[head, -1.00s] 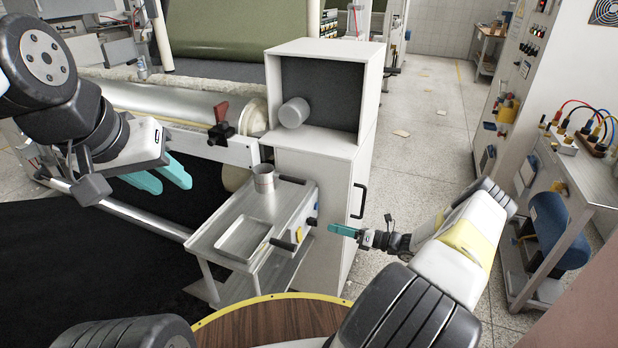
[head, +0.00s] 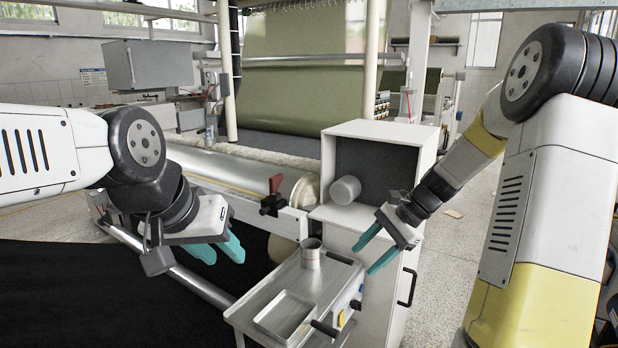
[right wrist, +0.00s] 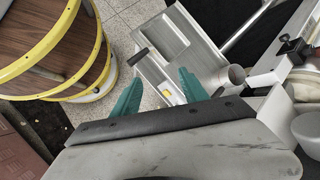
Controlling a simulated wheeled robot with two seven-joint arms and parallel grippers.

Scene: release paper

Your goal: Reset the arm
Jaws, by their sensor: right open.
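My left gripper (head: 220,250) hangs at the left in the head view, over the black sheet. Its two teal fingers are apart and nothing shows between them. My right gripper (head: 370,250) is in front of the white cabinet (head: 365,285), right of the metal cart (head: 278,280). Its teal fingers are spread and empty. In the right wrist view the open fingers (right wrist: 158,95) point toward the cart, with no object between them. A grey paper roll (head: 345,190) lies in the open box on top of the cabinet, behind the right gripper.
A metal cup (head: 311,253) and a shallow tray (head: 284,316) are on the cart. A long roller (head: 225,172) with a red lever (head: 275,184) runs behind it. Open floor lies at the right.

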